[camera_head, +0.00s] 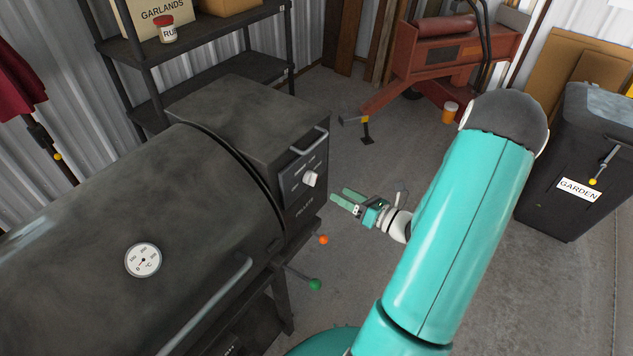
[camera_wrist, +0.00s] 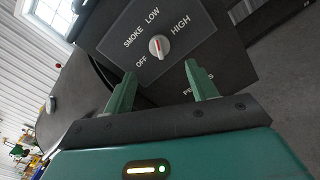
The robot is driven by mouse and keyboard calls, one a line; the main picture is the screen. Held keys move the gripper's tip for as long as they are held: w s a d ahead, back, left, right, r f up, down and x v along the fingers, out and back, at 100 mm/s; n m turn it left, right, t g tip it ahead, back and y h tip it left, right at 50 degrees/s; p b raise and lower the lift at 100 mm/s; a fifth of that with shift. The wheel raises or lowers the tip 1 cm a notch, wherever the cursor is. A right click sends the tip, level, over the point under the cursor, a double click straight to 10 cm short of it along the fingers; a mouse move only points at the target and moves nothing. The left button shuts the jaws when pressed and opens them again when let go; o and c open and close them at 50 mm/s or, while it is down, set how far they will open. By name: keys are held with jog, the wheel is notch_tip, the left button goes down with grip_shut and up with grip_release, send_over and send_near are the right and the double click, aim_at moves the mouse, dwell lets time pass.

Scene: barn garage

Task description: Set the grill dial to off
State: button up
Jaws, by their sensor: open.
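The grill dial (camera_head: 309,179) is a white knob on the dark control panel (camera_head: 303,173) at the grill's right end. In the wrist view the dial (camera_wrist: 159,46) has a red mark pointing roughly up, toward LOW. The OFF label (camera_wrist: 141,61) is at its lower left, with SMOKE, LOW and HIGH around the top. My gripper (camera_head: 342,197) is open and empty, to the right of and apart from the panel. In the wrist view its two green fingers (camera_wrist: 159,73) stand below the dial, one on each side, not touching it.
The black grill (camera_head: 100,210) fills the left, with a handle and a thermometer (camera_head: 143,260). A shelf (camera_head: 205,70) stands behind. A garden bin (camera_head: 570,150) is at right. Floor between is mostly clear.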

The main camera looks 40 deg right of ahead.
aim_at(311, 178)
jog(key=x, duration=0.9)
jog(key=shift+w+a, duration=0.1)
jog(key=shift+w, duration=0.05)
jog(key=c, duration=1)
